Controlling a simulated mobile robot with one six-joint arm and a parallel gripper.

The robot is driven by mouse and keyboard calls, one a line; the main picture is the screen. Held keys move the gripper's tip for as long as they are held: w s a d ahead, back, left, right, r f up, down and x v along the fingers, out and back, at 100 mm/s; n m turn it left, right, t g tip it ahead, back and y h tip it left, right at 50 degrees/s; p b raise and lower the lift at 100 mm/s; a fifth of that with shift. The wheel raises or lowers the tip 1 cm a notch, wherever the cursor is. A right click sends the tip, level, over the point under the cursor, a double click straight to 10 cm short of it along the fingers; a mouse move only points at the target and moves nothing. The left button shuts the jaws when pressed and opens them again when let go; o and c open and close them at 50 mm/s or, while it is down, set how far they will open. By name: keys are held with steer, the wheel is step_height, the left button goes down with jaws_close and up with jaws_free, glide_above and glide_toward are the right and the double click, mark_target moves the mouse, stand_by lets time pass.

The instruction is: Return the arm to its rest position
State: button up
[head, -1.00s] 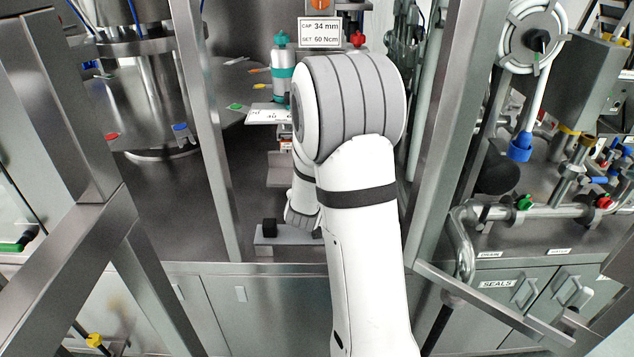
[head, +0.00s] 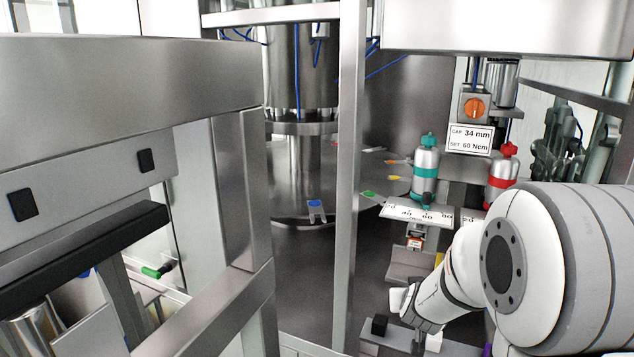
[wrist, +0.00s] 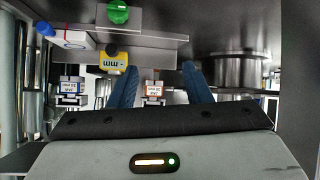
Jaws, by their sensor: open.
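My arm (head: 560,270) fills the lower right of the head view, bent, with its outer part reaching left and down toward the machine's lower shelf. In the wrist view my gripper (wrist: 158,78) has two blue fingers spread apart with nothing between them. Beyond the fingers are a yellow-labelled block (wrist: 112,62) and a small silver block with a white and orange label (wrist: 153,90); both look apart from the fingers. In the head view I cannot make out the fingertips.
A steel post (head: 350,180) and a thick frame at the left (head: 130,75) stand close in front. Behind are a teal-banded bottle (head: 426,168), a red-banded bottle (head: 502,175), a scale plate (head: 400,214) and a sign (head: 470,139). A round table (head: 300,190) sits behind the post.

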steer(key=s+a+r+g+y, duration=0.1)
steer(key=s+a+g, duration=0.1)
steer(key=s, duration=0.6)
steer(key=s+a+r+n+g+y, duration=0.1)
steer(key=s+a+r+g, duration=0.1)
steer(key=s, duration=0.7)
steer(key=s+a+r+g+y, duration=0.1)
steer(key=s+a+g, duration=0.3)
steer(key=s, duration=0.5)
steer(key=shift+s+a+r, duration=0.15)
steer(key=shift+a+r, duration=0.1)
steer(key=shift+a, duration=0.1)
